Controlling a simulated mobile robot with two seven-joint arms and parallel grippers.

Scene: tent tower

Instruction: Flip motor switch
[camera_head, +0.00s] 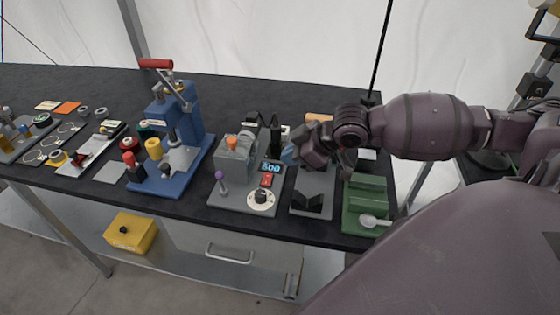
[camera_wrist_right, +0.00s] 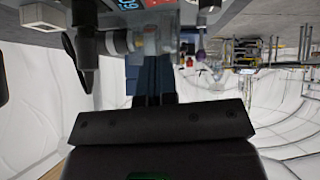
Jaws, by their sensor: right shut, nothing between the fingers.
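The motor unit (camera_head: 233,158) is a grey block with an orange cap on a grey board. Beside it are a blue digital display (camera_head: 271,167), a red switch (camera_head: 266,181) below the display, and a white dial with a black knob (camera_head: 261,198). Whether the switch is on or off is too small to tell. My right gripper (camera_head: 289,155) is shut and empty, just right of the display and above the board's right edge, apart from the switch. In the right wrist view the display (camera_wrist_right: 131,4) shows upside down at the top edge. My left gripper is not in view.
A purple-knobbed lever (camera_head: 220,178) stands at the board's front left. A blue press (camera_head: 172,145) with a red handle is farther left. A grey plate with a black V-block (camera_head: 307,201) and a green holder (camera_head: 366,203) with a spoon-like piece are to the right.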

